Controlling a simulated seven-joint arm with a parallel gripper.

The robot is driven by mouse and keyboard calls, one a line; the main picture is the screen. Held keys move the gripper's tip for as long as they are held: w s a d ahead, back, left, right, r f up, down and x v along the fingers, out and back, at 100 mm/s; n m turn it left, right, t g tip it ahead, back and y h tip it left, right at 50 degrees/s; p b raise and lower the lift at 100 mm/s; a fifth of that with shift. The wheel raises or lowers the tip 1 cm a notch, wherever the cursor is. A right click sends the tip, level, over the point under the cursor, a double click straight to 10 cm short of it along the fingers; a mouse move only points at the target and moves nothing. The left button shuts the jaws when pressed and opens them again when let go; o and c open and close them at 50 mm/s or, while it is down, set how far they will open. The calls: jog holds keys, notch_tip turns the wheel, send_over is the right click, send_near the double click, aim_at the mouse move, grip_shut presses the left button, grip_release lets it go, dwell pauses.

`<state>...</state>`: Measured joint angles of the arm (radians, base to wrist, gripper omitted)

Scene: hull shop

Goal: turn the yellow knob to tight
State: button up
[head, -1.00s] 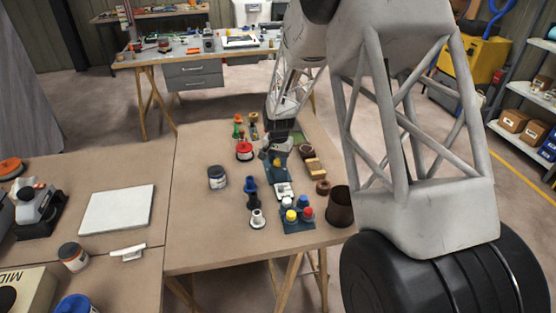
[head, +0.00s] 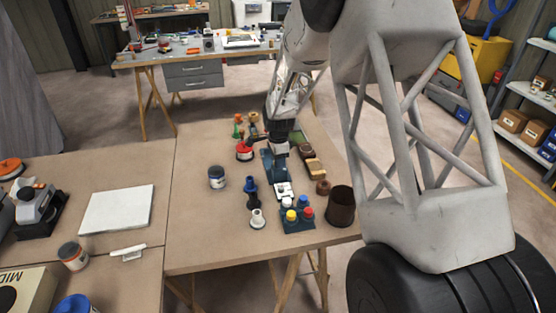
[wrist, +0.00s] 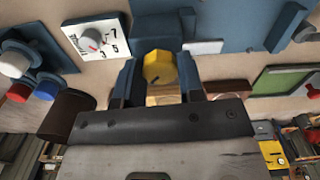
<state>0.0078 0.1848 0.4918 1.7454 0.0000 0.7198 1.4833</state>
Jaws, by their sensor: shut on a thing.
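The yellow knob (wrist: 158,67) shows in the wrist view between the two dark fingers of my gripper (wrist: 160,84), which is shut on it. In the head view my gripper (head: 279,148) is down over the blue fixture (head: 267,168) and hides the knob. A white dial plate (wrist: 95,40) with numbers and a red mark is left of the knob in the wrist view. It also shows at the near end of the fixture in the head view (head: 284,190). I cannot read a "tight" mark.
A blue block (head: 296,226) with several coloured caps stands in front of the fixture. A brown cup (head: 340,205) is right of it. A dark jar (head: 217,178) and a red-lidded tin (head: 244,152) stand to the left. The bench's left front is clear.

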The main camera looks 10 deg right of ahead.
jog(key=shift+m, duration=1.3)
jog(key=o, duration=0.9)
jog(key=shift+r, duration=3.95)
